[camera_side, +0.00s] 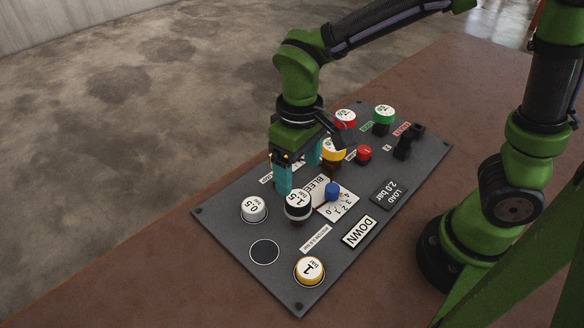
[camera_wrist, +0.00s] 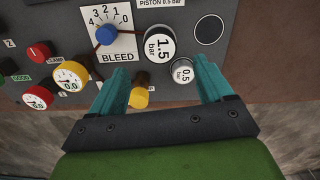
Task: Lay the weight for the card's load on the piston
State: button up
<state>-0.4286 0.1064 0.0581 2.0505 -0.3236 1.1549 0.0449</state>
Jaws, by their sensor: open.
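The load card (camera_side: 390,193) reads 2.0 bar. The black-and-white 1.5 bar weight (camera_side: 298,205) stands raised above the panel on a dark stem, apparently the piston, whose label (camera_side: 317,237) reads 0.5 bar. The white 0.5 bar weight (camera_side: 254,208) and the yellow-rimmed 1 bar weight (camera_side: 310,270) sit low on the panel. An outlined circle (camera_side: 264,252) between them is empty. My gripper (camera_side: 298,176) is open and empty just behind the 1.5 bar weight. In the wrist view that weight (camera_wrist: 160,43) lies beyond my fingertips (camera_wrist: 160,68), seemingly clear of them.
A blue knob (camera_side: 332,190) sits on the bleed dial; a DOWN sign (camera_side: 359,231) is beside it. Gauges, a red knob (camera_side: 364,153) and black fittings (camera_side: 403,146) crowd the panel's far end. A yellow-capped part (camera_wrist: 139,97) stands between my fingers in the wrist view.

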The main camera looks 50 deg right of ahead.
jog(key=s+d+r+m+t+y, duration=0.1)
jog(key=s+d+r+m+t, duration=0.1)
jog(key=d+r, duration=0.3)
jog(key=s+d+r+m+t+y, duration=0.1)
jog(key=s+d+r+m+t, duration=0.2)
jog(key=d, duration=0.4)
notch_tip(320, 180, up, 2)
jog(key=shift+s+d+r+m+t, duration=0.15)
jog(key=shift+s+m+t, duration=0.25)
jog(key=shift+t, duration=0.7)
jog(key=shift+s, duration=0.1)
